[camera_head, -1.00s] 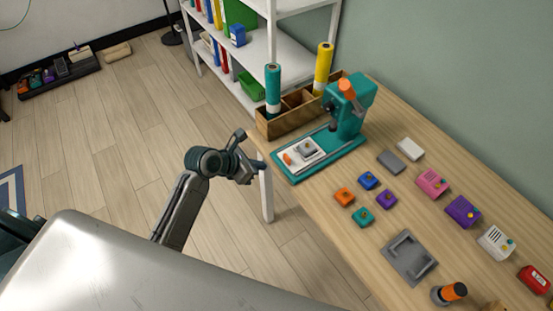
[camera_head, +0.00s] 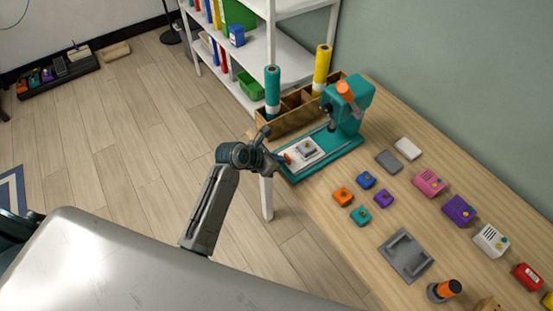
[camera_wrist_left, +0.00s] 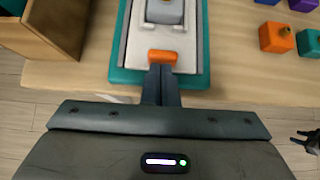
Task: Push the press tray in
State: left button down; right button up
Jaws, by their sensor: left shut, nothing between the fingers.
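The teal press (camera_head: 346,108) stands at the table's far left end. Its white tray (camera_head: 310,151) sticks out on the teal base towards the table edge, with a grey piece (camera_wrist_left: 165,10) on it. An orange handle (camera_wrist_left: 162,57) is at the tray's front end. My left gripper (camera_head: 277,160) is shut and empty. In the left wrist view its fingertips (camera_wrist_left: 161,69) are right at the orange handle; I cannot tell whether they touch it.
A wooden box (camera_head: 291,123) with a teal roll (camera_head: 272,90) and a yellow roll (camera_head: 321,70) stands beside the press. Small coloured blocks (camera_head: 343,196) and a grey fixture (camera_head: 407,256) lie to the right. A white shelf (camera_head: 262,62) is behind.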

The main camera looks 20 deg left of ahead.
aim_at(306, 145)
pick_arm(q)
jog(key=w+d+p, duration=0.1)
jog(key=w+d+r+p, duration=0.1)
jog(key=w, duration=0.1)
jog(key=shift+d, duration=0.15)
jog(key=w+d, duration=0.1)
jog(key=w+d+p, duration=0.1)
jog(key=w, duration=0.1)
jog(key=w+d, duration=0.2)
jog(key=shift+f, duration=0.4)
jog(key=shift+r, duration=0.15)
jog(key=shift+p, duration=0.3)
